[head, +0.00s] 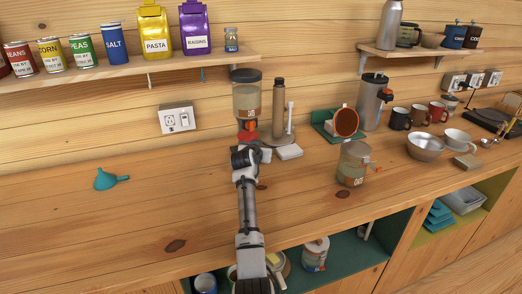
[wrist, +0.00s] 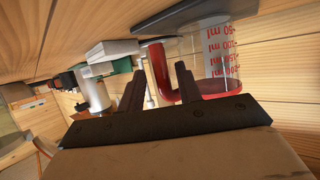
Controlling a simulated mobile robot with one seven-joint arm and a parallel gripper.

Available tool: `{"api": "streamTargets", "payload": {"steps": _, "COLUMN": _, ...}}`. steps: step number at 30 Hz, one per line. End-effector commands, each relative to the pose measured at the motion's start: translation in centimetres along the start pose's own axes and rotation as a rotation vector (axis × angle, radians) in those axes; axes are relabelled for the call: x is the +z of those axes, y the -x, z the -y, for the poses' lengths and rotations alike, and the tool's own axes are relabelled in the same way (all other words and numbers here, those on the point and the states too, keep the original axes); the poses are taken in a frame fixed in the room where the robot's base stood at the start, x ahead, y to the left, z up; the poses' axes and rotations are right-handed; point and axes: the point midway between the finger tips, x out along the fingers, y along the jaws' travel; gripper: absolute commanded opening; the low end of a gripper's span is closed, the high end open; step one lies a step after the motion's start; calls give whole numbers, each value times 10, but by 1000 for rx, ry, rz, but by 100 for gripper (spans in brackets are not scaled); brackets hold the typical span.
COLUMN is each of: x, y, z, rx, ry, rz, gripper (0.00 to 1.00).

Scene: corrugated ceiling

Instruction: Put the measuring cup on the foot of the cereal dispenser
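The measuring cup (wrist: 232,48) is clear with red ml marks, a red base and a red handle. It fills the upper right of the wrist view. My gripper (wrist: 160,82) has its dark fingers on either side of the handle, close together, and appears shut on it; the exact contact is partly hidden. In the head view my gripper (head: 246,152) is at the counter's back, in front of a clear canister with a dark lid, apparently the cereal dispenser (head: 247,92). Red shows just beyond my gripper; whether it is cup or dispenser is unclear. The foot is mostly hidden.
A teal funnel (head: 108,179) lies left. The counter between funnel and arm is clear.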

Motion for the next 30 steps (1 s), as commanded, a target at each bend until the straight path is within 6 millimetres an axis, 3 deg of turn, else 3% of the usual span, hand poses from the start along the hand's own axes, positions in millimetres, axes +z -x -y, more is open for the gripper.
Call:
{"api": "streamTargets", "payload": {"steps": 8, "x": -5, "y": 9, "z": 0, "rx": 0, "ry": 0, "rz": 0, "gripper": 34}}
{"api": "streamTargets", "payload": {"steps": 24, "x": -3, "y": 97, "z": 1, "rx": -2, "ry": 0, "rz": -1, "gripper": 34}}
{"api": "streamTargets", "payload": {"steps": 30, "x": -3, "y": 117, "z": 0, "rx": 0, "ry": 0, "rz": 0, "gripper": 34}}
